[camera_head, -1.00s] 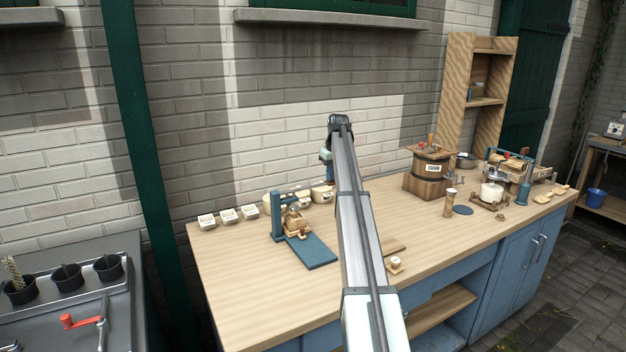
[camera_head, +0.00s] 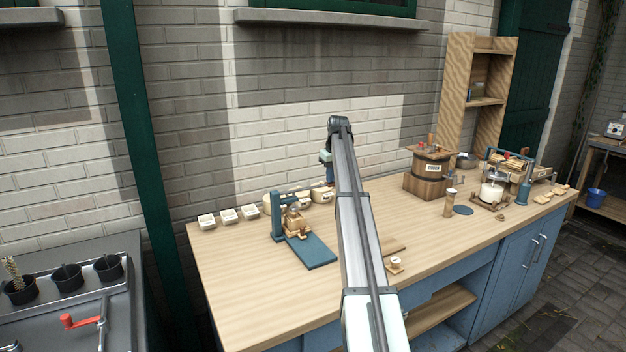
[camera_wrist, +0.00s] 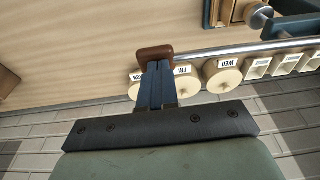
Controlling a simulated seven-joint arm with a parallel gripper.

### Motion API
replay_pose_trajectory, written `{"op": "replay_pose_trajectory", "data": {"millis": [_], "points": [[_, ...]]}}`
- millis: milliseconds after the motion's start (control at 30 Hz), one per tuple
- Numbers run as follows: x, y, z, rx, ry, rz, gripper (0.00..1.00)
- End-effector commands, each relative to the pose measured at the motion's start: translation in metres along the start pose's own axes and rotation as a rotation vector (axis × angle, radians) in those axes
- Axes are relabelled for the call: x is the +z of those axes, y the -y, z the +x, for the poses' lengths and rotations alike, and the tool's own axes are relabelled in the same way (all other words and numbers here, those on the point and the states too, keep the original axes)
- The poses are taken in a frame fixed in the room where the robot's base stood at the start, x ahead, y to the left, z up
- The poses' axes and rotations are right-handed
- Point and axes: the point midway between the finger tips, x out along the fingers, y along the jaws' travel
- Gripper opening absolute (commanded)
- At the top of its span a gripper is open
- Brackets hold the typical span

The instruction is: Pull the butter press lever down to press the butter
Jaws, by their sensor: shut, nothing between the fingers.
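The blue butter press (camera_head: 277,217) stands on the left half of the bench, with a blue base plate (camera_head: 316,251) in front. In the wrist view, part of the press (camera_wrist: 292,27) shows at the upper right. A silver lever (camera_wrist: 235,48) runs from it to a brown end grip (camera_wrist: 154,54). My gripper (camera_wrist: 155,70) is shut, with nothing held between its blue fingers. Its tips meet the brown grip in the picture; I cannot tell whether they touch it. In the head view, my gripper (camera_head: 329,174) is small and partly hidden by my arm, right of the press.
White square dishes (camera_head: 228,215) and round labelled pots (camera_head: 321,195) line the back of the bench near the wall. A wooden churn (camera_head: 428,172) and a tall shelf (camera_head: 459,80) stand to the right. The bench top (camera_head: 240,280) is clear at front left.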

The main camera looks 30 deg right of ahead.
Motion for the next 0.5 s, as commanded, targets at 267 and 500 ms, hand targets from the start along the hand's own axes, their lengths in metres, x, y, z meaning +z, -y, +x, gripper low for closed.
{"op": "replay_pose_trajectory", "data": {"millis": [267,500], "points": [[0.0004,0.0000,0.0015,0.000,0.000,0.000,0.00],[0.0010,0.0000,0.0047,0.000,0.000,0.000,0.00]]}}
